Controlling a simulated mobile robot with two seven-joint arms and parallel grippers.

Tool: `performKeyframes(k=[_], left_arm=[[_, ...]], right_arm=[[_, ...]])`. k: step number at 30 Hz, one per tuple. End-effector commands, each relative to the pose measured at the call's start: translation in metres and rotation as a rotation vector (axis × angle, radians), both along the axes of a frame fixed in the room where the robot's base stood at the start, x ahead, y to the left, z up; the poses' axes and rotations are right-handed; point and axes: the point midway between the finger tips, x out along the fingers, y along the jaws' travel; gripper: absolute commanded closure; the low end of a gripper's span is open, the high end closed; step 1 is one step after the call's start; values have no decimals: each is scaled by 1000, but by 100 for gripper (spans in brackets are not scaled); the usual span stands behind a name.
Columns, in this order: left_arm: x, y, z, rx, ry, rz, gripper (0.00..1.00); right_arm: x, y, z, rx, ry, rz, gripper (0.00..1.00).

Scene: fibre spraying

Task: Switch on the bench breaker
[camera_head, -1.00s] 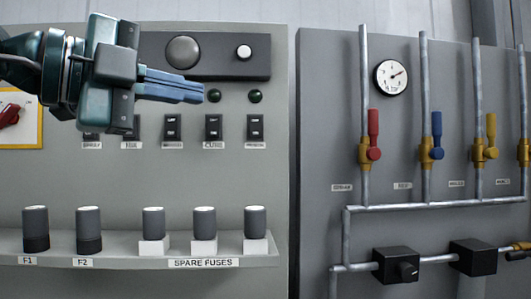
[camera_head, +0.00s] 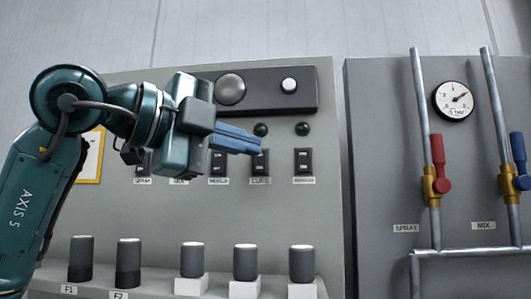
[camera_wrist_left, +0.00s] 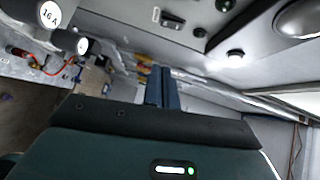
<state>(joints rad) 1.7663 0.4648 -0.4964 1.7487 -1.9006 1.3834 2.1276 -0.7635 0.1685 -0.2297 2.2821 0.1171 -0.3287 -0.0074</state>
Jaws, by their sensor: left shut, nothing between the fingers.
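A row of black rocker breakers runs across the grey panel. The breaker at the right end (camera_head: 304,161) has a blurred label that may read BENCH; its on or off position is too small to tell. The CURE breaker (camera_head: 260,165) is to its left, below a dark green lamp. My left gripper (camera_head: 259,147) is shut and empty, its blue fingers pointing right, with tips overlapping the top of the CURE breaker in the head view. Contact cannot be told. The wrist view shows the closed fingers (camera_wrist_left: 161,88) and one rocker switch (camera_wrist_left: 172,22). My right gripper is out of view.
A dark box with a round grey dome (camera_head: 231,90) and a white button (camera_head: 289,85) sits above. Upright fuses (camera_head: 246,262) stand on a ledge below. A second panel at right carries pipes, a red-handled valve (camera_head: 437,172) and a gauge (camera_head: 454,100).

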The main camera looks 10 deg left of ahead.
Motion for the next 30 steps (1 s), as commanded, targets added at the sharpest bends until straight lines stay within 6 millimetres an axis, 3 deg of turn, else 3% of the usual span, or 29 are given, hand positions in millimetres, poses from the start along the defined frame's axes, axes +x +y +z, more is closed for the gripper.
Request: performKeyframes(k=[13, 21, 30], left_arm=[[63, -65, -8, 1, 4, -2, 100], [98, -64, -13, 0, 3, 0, 100], [103, -64, -15, 1, 1, -1, 100]], right_arm=[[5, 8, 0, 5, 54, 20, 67], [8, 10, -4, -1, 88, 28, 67], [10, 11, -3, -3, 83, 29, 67]])
